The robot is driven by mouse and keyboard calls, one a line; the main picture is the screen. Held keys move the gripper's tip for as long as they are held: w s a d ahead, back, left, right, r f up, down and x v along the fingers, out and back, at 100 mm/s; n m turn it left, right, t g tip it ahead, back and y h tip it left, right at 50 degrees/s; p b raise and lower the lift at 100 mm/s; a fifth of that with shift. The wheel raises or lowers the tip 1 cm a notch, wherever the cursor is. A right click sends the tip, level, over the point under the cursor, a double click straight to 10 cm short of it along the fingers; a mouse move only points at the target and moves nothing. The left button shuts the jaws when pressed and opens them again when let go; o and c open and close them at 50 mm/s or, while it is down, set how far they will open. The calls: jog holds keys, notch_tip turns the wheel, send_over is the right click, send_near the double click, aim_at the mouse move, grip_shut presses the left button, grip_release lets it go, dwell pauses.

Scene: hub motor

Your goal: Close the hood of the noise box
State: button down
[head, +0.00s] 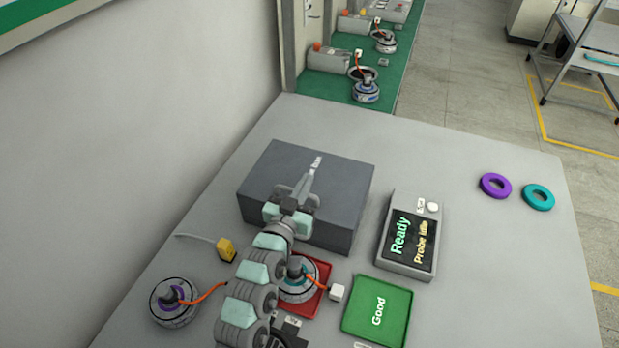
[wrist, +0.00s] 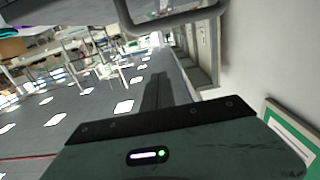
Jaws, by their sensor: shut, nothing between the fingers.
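The noise box (head: 352,185) is a dark grey block in the middle of the table in the head view. Its top looks flat and level, with no open gap that I can see; my arm hides part of the top and front. My gripper (head: 308,178) is over the box top, its fingers together and empty, reaching toward the small white label near the back. I cannot tell whether the fingers touch the top. In the wrist view my gripper (wrist: 157,85) shows shut fingers, and a dark surface with a pale-edged loop lies along the top edge.
A tester with a "Ready" screen (head: 410,238) stands right of the box. In front are a red tray (head: 322,275) with a hub motor, a green "Good" tray (head: 378,310), and another motor (head: 173,302). Purple (head: 495,186) and teal (head: 538,197) rings lie at right.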

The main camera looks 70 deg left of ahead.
jog(key=s+d+f+b, duration=0.2)
jog(key=f, duration=0.4)
jog(key=s+d+f+b, duration=0.2)
jog(key=d+f, duration=0.1)
jog(key=f, duration=0.3)
jog(key=shift+s+d, duration=0.15)
jog(key=shift+s, duration=0.2)
jog(key=shift+r, duration=0.1)
notch_tip(320, 180, up, 5)
jog(key=p, duration=0.5)
jog(key=s+d+f, duration=0.5)
jog(key=d+f, duration=0.1)
jog(key=shift+s+d+b, duration=0.25)
jog(key=shift+s+b, duration=0.05)
jog(key=shift+s, duration=0.1)
jog(key=shift+s+d, duration=0.25)
